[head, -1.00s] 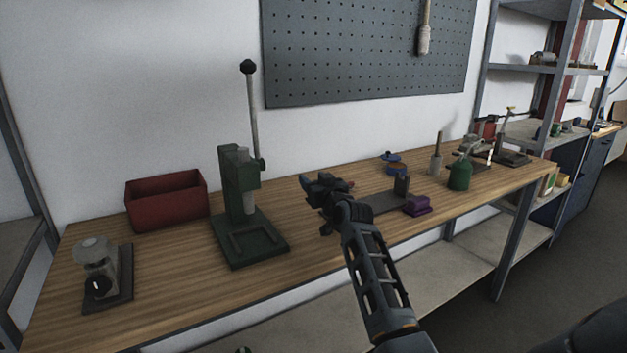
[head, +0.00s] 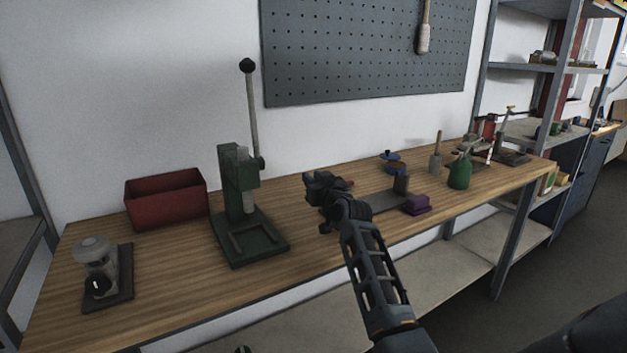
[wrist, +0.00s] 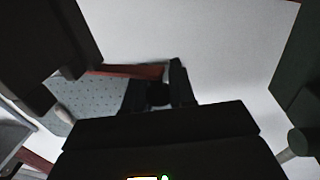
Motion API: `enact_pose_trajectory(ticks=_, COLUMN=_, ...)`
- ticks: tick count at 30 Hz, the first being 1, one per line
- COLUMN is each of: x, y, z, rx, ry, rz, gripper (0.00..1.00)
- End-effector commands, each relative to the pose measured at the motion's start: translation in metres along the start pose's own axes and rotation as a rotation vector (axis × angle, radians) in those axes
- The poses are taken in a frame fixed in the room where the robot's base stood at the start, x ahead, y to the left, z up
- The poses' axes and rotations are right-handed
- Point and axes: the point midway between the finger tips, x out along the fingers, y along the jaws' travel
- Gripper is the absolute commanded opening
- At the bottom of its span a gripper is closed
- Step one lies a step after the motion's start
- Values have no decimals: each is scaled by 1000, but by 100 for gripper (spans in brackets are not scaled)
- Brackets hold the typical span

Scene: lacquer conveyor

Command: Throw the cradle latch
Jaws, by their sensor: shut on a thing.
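My gripper (head: 322,188) is over the middle of the bench, to the right of the green press, with its jaws closed. A small red piece (head: 349,183) shows just past it in the head view. In the wrist view, a red bar (wrist: 130,71) runs to the dark fingers (wrist: 158,92); it looks like the latch lever, and the fingers are shut on it. The grip itself is mostly dark and hidden. A grey plate (head: 381,203) with a dark upright block (head: 401,185) lies to the right of my gripper; my gripper covers its left end.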

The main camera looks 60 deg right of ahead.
Motion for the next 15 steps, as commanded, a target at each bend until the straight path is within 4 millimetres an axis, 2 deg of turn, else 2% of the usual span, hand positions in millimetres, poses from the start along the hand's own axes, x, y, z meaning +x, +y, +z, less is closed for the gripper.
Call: enact_pose_trajectory(ticks=15, x=-3, y=5, z=7, rx=6, ry=-2, rz=-57, gripper=0)
